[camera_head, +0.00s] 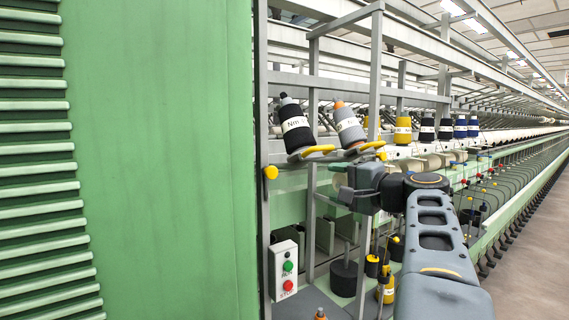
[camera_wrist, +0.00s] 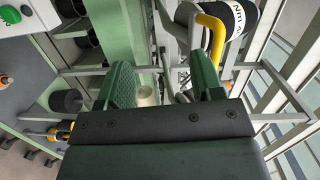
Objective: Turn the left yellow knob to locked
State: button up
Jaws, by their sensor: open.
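A rounded yellow knob (camera_head: 270,172) sits at the left post of the frame in the head view. A second yellow knob (camera_head: 382,156) is further right, close to my gripper. Flat yellow handles (camera_head: 318,150) lie under the tilted bobbins. My gripper (camera_head: 346,190) is in front of the frame, right of and a little below the left knob. In the wrist view its two green fingers (camera_wrist: 160,78) are apart with nothing held between them. A bent yellow bar (camera_wrist: 217,38) shows beyond the right finger; I cannot tell which knob it belongs to.
A black bobbin (camera_head: 296,124) and a grey bobbin (camera_head: 348,125) stand tilted on the frame. A control box (camera_head: 284,269) with green and red buttons is below left. A green panel (camera_head: 160,150) fills the left side. Metal posts stand near my gripper.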

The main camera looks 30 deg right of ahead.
aim_at(274, 173)
jog(key=w+a+y+p, duration=0.1)
jog(key=w+a, duration=0.2)
jog(key=w+a+n+y+p, duration=0.1)
jog(key=w+a, duration=0.2)
jog(key=w, duration=0.1)
jog(key=w+a+r+n+g+y+p, duration=0.1)
jog(key=w+a+y, duration=0.1)
jog(key=w+a, duration=0.1)
jog(key=shift+w+a+p, duration=0.25)
jog(key=shift+a+p, duration=0.1)
jog(key=shift+a, duration=0.15)
jog(key=c, duration=0.9)
jog(key=shift+f, duration=0.1)
